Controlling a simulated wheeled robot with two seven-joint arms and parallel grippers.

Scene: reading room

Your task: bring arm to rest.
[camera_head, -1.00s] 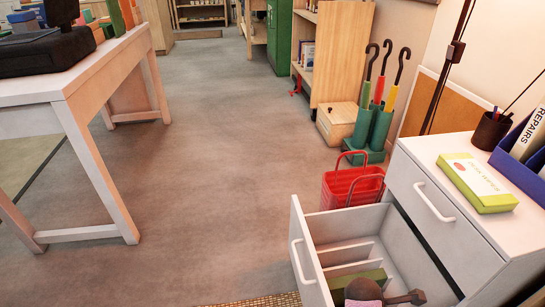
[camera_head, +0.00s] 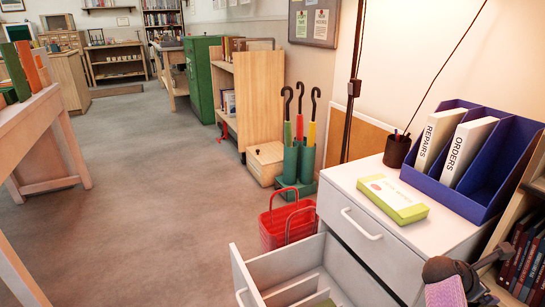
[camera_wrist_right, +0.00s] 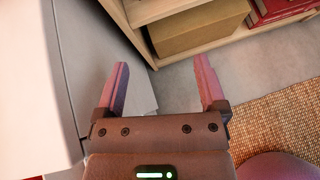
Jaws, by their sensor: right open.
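My right gripper (camera_wrist_right: 161,72) is open and empty in the right wrist view, its two reddish fingers apart. Below it are grey floor (camera_wrist_right: 275,70) and a woven mat (camera_wrist_right: 285,108), with a pale cabinet surface (camera_wrist_right: 70,80) on the left. In the head view, part of my right arm (camera_head: 447,277) shows at the lower right, in front of the white drawer cabinet (camera_head: 345,185). The fingers cannot be made out there. My left gripper is not in view.
A green-edged box (camera_head: 393,198) and blue file holder (camera_head: 487,190) are on top. A red basket (camera_head: 283,232) stands beside it. A bookshelf (camera_head: 530,215) is at right. The floor at left centre is clear.

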